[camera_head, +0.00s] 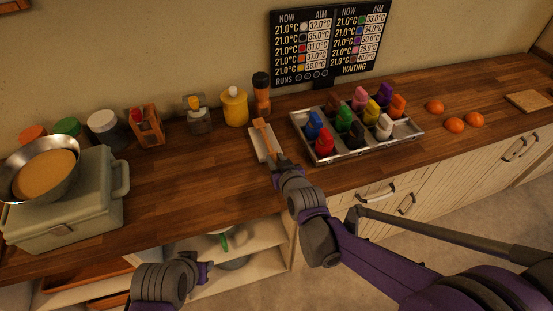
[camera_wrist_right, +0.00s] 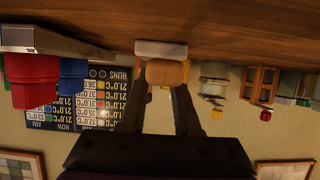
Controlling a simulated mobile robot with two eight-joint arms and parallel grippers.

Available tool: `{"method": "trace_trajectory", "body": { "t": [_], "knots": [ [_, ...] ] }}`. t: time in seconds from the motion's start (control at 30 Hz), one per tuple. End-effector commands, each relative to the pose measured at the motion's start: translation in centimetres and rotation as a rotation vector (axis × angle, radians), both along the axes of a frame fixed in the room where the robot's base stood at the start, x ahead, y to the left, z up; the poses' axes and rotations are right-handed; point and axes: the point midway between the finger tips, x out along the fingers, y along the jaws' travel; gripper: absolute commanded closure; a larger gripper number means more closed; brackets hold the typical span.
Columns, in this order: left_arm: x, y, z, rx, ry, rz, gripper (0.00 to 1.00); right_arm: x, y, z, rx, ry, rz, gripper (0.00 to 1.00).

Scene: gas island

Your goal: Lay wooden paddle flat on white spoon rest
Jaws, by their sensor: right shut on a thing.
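The wooden paddle (camera_head: 263,130) is a narrow light-brown piece held in my right gripper (camera_head: 279,166), which is shut on its near end. In the head view the paddle points away from me, over the white spoon rest (camera_head: 257,147). The rest is a small pale rectangle on the wooden counter. In the upside-down right wrist view, the paddle (camera_wrist_right: 165,72) shows between the fingers, right against the edge of the spoon rest (camera_wrist_right: 152,46). I cannot tell whether they touch. My left gripper (camera_head: 205,272) hangs low before the open shelf; its jaws are unclear.
A metal tray (camera_head: 349,157) with several coloured blocks stands right of the rest. A yellow jar (camera_head: 234,106) and a dark-topped orange bottle (camera_head: 262,95) stand behind it. A pan (camera_head: 40,174) sits on a greenish case at left. Counter between case and rest is clear.

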Motion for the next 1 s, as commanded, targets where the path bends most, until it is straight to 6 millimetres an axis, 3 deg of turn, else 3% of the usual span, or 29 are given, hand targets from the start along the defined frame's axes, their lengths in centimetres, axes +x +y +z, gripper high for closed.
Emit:
{"method": "trace_trajectory", "body": {
  "t": [0.87, 0.9, 1.0],
  "knots": [
    [-0.2, 0.0, -1.1, 0.0, 0.004, 0.0, 0.64, 0.0, 0.0, -1.2, 0.0, 0.0, 0.0, 1.0],
    [-0.2, 0.0, -1.0, 0.0, 0.004, 0.0, 0.64, 0.0, 0.0, -1.2, 0.0, 0.0, 0.0, 0.65],
    [-0.2, 0.0, -1.0, 0.0, 0.004, 0.0, 0.64, 0.0, 0.0, -1.1, 0.0, 0.0, 0.0, 0.47]
  ]
}}
